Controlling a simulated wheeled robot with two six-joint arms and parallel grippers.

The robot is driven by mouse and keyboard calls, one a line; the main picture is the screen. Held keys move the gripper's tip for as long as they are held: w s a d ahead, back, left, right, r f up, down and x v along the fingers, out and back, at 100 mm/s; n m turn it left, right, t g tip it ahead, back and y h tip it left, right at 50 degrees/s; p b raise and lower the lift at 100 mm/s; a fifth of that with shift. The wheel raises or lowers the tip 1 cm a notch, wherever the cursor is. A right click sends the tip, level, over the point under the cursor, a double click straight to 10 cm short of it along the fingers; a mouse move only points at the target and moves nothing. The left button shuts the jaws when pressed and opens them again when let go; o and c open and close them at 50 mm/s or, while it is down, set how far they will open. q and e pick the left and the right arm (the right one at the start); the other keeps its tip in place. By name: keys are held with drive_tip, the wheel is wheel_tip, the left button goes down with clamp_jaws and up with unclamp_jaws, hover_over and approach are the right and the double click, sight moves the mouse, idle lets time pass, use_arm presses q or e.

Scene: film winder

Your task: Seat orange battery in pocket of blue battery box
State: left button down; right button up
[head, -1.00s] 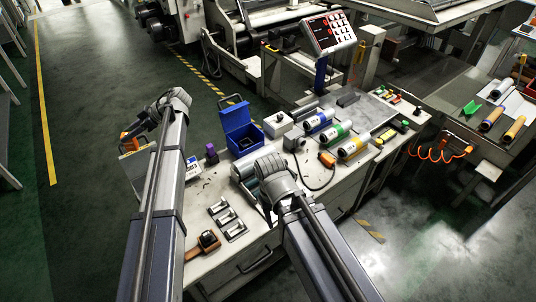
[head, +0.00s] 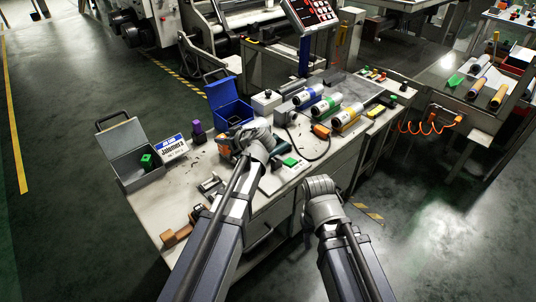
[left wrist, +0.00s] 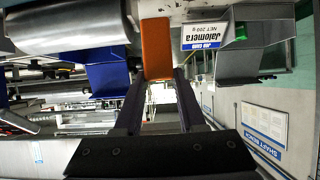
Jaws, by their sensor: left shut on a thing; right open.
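The orange battery (head: 223,146) is in my left gripper (head: 228,150), in front of the open blue battery box (head: 227,95). In the left wrist view the battery (left wrist: 156,48) stands out between the tips of the two dark fingers (left wrist: 158,82), which are shut on it. Part of the blue box (left wrist: 107,78) shows to its left there. The battery appears apart from the box. The box's raised lid shows in the head view, but the pocket is hard to make out. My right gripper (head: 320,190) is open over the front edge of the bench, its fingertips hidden.
A purple block (head: 197,131) stands left of the blue box. An open grey case (head: 136,160) with a green cube (head: 147,160) and a white label card (head: 173,147) are at the left. A white box (head: 265,102) and several film rolls (head: 325,105) lie to the right.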

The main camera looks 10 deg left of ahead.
use_arm(q)
drive_tip(key=shift+d+f, duration=0.1)
drive_tip(key=shift+d, duration=0.05)
drive_tip(key=b, duration=1)
hover_over(230, 173)
wheel_tip(230, 173, down, 10)
drive_tip(key=shift+f, duration=0.15)
drive_tip(key=shift+c, duration=2.4)
unclamp_jaws()
